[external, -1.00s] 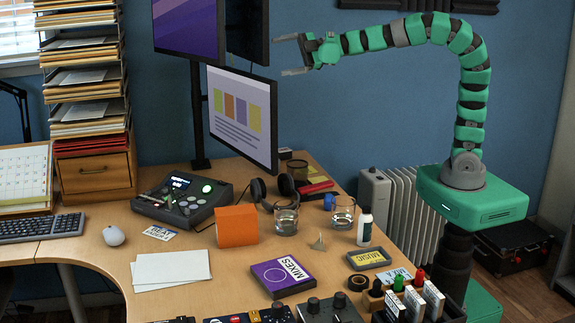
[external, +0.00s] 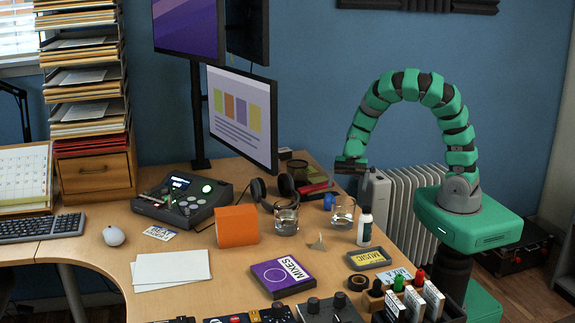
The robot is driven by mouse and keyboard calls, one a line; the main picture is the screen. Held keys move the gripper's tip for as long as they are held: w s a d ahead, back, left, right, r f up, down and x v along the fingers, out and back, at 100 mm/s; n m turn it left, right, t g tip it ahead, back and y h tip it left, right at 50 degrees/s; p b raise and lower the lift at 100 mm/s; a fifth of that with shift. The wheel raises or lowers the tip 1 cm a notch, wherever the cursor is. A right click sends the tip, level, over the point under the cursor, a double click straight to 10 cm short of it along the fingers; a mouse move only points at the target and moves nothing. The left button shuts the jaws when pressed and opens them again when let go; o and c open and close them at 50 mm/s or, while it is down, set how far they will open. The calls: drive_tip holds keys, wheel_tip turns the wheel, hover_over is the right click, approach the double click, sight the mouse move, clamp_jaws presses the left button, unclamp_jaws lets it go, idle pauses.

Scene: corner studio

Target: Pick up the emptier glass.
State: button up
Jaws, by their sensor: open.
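Two clear glasses stand upright on the desk (external: 225,268). The left glass (external: 286,220) is beside an orange box, and the right glass (external: 343,216) is nearer my arm, behind a small white bottle. Both seem to hold some clear liquid low down; I cannot tell the levels apart surely at this size. My gripper (external: 348,180) points down above the right glass, apart from it. It is open with nothing seen in it. Its fingers are hard to make out against the background.
A white bottle (external: 364,227) stands close to the right glass. A monitor (external: 240,115) rises behind.

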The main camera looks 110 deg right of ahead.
sight(343, 202)
drive_tip(key=b+x, duration=0.2)
drive_tip(key=x, duration=0.5)
drive_tip(key=shift+w+a+f, duration=0.1)
drive_tip(key=shift+w+a, duration=0.1)
drive_tip(key=shift+a, duration=0.05)
drive_tip(key=shift+s+b+x, duration=0.1)
drive_tip(key=shift+b+x, duration=0.6)
drive_tip(key=shift+x, duration=0.6)
drive_tip(key=shift+s+b+x, duration=0.15)
drive_tip(key=shift+b+x, duration=0.5)
drive_tip(key=shift+x, duration=0.65)
drive_tip(key=shift+a, duration=0.15)
drive_tip(key=shift+c, duration=0.3)
drive_tip(key=c, duration=1.2)
